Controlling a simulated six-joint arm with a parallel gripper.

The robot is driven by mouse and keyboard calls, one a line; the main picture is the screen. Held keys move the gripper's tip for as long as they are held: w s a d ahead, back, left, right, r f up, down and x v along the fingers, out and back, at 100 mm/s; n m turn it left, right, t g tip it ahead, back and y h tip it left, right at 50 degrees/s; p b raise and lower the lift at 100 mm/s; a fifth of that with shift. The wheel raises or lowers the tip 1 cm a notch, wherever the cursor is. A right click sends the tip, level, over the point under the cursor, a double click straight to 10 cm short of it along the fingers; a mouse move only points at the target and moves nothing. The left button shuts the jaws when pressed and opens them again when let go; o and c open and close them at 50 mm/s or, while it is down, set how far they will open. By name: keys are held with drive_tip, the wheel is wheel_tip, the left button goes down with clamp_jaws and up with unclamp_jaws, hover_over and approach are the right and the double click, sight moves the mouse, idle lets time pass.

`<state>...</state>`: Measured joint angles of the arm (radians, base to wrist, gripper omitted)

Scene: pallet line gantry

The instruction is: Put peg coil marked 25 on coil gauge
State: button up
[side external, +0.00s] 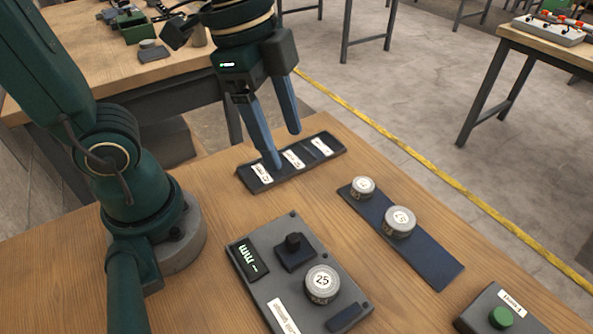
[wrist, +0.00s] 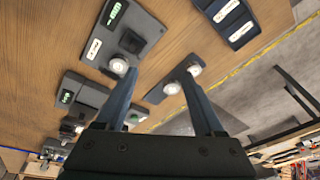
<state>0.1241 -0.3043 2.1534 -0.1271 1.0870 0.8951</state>
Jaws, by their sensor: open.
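The silver coil marked 25 (side external: 322,283) rests upright on top of the grey coil gauge (side external: 262,290). It sits beside a black square block with a knob (side external: 294,248); what lies under the coil is hidden. The gauge display (side external: 247,257) shows dashes and mm. My gripper (side external: 285,148) is open and empty, pointing down near the dark labelled tray, well behind the coil and apart from it. In the wrist view, my open fingers (wrist: 161,74) reach up the picture with nothing between them.
A navy strip (side external: 436,264) carries a smaller coil (side external: 363,187) and a larger marked coil (side external: 400,221). The dark tray (side external: 332,147) has several white labels. A box with a green button (side external: 502,317) stands at the lower right. Bare wood lies between gauge and strip.

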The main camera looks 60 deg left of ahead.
drive_tip(key=a+n+t, duration=0.1)
drive_tip(key=n, duration=0.2)
drive_tip(key=s+a+n+t+y, duration=0.1)
drive_tip(key=a+n, duration=0.1)
drive_tip(key=n, duration=0.2)
drive_tip(key=s+a+n+t, duration=0.1)
drive_tip(key=n, duration=0.3)
drive_tip(key=shift+s+a+f+y, duration=0.25)
drive_tip(key=shift+a+f+y, duration=0.05)
drive_tip(key=shift+a+f, duration=0.1)
